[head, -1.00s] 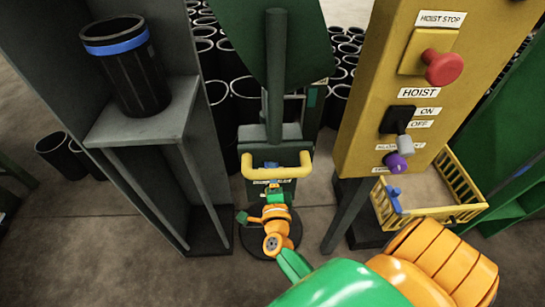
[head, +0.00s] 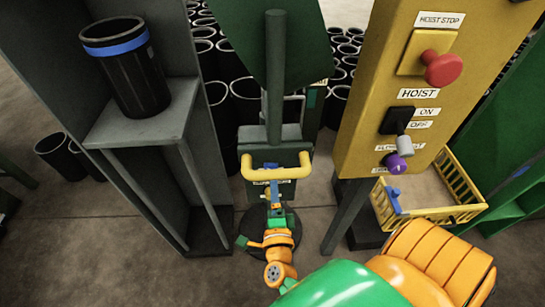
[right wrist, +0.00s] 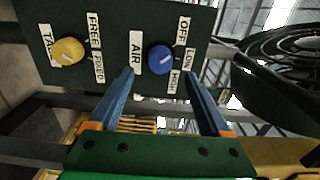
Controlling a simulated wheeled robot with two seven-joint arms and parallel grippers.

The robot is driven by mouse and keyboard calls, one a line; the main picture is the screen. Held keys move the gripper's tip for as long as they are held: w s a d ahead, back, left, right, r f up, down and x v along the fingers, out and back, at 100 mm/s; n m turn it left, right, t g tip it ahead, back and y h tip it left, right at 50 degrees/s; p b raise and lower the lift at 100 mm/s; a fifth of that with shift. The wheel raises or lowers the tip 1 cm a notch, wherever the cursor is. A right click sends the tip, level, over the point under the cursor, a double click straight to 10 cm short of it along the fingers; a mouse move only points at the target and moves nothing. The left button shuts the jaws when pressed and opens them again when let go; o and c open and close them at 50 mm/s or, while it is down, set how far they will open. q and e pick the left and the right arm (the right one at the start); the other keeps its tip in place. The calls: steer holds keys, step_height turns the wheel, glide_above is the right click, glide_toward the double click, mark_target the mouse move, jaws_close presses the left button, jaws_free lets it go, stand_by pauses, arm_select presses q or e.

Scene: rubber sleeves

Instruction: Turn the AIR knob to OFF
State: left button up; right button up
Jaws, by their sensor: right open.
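The AIR knob is a round blue knob (right wrist: 160,58) on a dark panel (right wrist: 220,18) in the right wrist view. Its label reads OFF, LOW and HIGH along its right side; the knob's pointer is too small to read surely. My right gripper (right wrist: 161,76) is open, its two blue fingers on either side of the knob, and nothing is between them. I cannot tell whether the fingers touch the knob. In the head view my right arm (head: 277,238) reaches from the lower right toward the yellow handle bar. My left gripper is not in view.
A yellow knob (right wrist: 68,50) with FREE and FIXED labels sits left of the AIR knob. In the head view a yellow hoist panel (head: 365,130) with a red button (head: 443,68) stands right, above a yellow basket (head: 450,212). A black sleeve (head: 128,75) stands on a left shelf.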

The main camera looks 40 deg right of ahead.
steer(key=shift+s+a, duration=0.35)
steer(key=shift+s, duration=0.15)
steer(key=s+a+f+n+g+y+p, duration=0.3)
steer(key=s+a+f+n+y+p, duration=0.15)
steer(key=f+n, duration=0.35)
steer(key=s+a+f+n+g+y+p, duration=0.3)
steer(key=s+a+f+n+y+p, duration=0.25)
steer(key=n, duration=0.55)
steer(key=s+d+f+n+g, duration=0.3)
steer(key=s+n+g, duration=0.1)
steer(key=s, duration=0.5)
steer(key=s+d+f+n+g+p, duration=0.1)
steer(key=s+d+f+n+g, duration=0.2)
steer(key=s, duration=0.6)
steer(key=shift+d+f+n+g+h, duration=0.15)
steer(key=shift+f+n+g+h, duration=0.3)
steer(key=shift+g, duration=0.25)
